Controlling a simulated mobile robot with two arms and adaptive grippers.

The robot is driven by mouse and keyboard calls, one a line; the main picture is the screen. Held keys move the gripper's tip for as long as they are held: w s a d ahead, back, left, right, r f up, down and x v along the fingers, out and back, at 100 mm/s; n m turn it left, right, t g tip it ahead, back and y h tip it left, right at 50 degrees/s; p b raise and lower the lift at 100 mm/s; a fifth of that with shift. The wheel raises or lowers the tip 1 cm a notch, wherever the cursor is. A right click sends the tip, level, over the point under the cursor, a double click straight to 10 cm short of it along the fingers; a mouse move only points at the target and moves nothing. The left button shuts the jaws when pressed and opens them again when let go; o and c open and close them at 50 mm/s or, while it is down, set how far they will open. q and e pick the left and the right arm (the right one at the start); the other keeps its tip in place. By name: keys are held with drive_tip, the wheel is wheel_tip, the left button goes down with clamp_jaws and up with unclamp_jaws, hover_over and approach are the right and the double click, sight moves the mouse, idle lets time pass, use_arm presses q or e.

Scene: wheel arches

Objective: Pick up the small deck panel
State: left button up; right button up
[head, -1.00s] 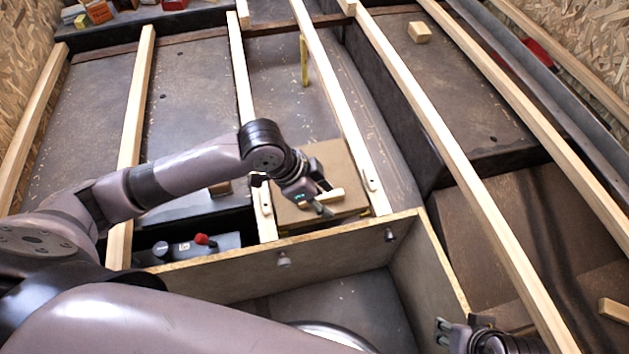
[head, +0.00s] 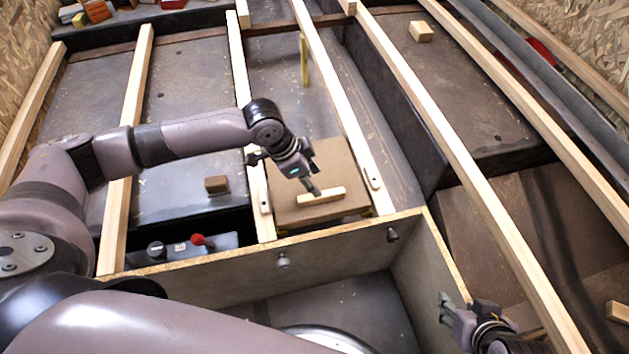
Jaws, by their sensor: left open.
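The small deck panel (head: 343,161) is a brown board lying between two pale wooden battens in the middle of the head view. A pale wooden bar (head: 321,198) lies across its near part. My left gripper (head: 312,190) is open and points down at the middle of this bar, with its fingertips at or just above it; I cannot tell whether they touch. The gripper hides a little of the bar and panel. My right gripper (head: 446,308) is at the lower right, beside the box wall and away from the panel; its opening is unclear.
An open box with a grey-brown wall (head: 330,262) stands in front of the panel. A red-knobbed device (head: 200,242) and a small brown block (head: 216,184) are to the left. Long battens (head: 470,175) cross the floor. A pale block (head: 421,31) lies far right.

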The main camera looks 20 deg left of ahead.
use_arm(q)
drive_tip(key=x, duration=0.2)
drive_tip(key=shift+w+d+f+b, duration=0.1)
drive_tip(key=shift+f+b, duration=0.15)
drive_tip(key=shift+b, duration=0.1)
drive_tip(key=x, duration=0.1)
drive_tip(key=b+x, duration=0.1)
drive_tip(key=x, duration=0.1)
drive_tip(key=b+x, duration=0.1)
drive_tip(key=shift+a+f, duration=0.2)
drive_tip(key=shift+f, duration=0.4)
use_arm(e)
drive_tip(key=w+a+r+t+y, duration=0.2)
drive_tip(key=w+a+r+t, duration=0.2)
drive_tip(key=w+r+t, duration=0.5)
wheel_tip(320, 180, up, 2)
drive_tip(key=shift+w+a+r+y, duration=0.1)
drive_tip(key=shift+w+a+y, duration=0.25)
drive_tip(key=shift+w, duration=0.8)
use_arm(q)
drive_tip(key=shift+c, duration=0.3)
use_arm(e)
drive_tip(key=shift+d, duration=0.1)
use_arm(q)
clamp_jaws()
drive_tip(key=shift+w+d, duration=0.1)
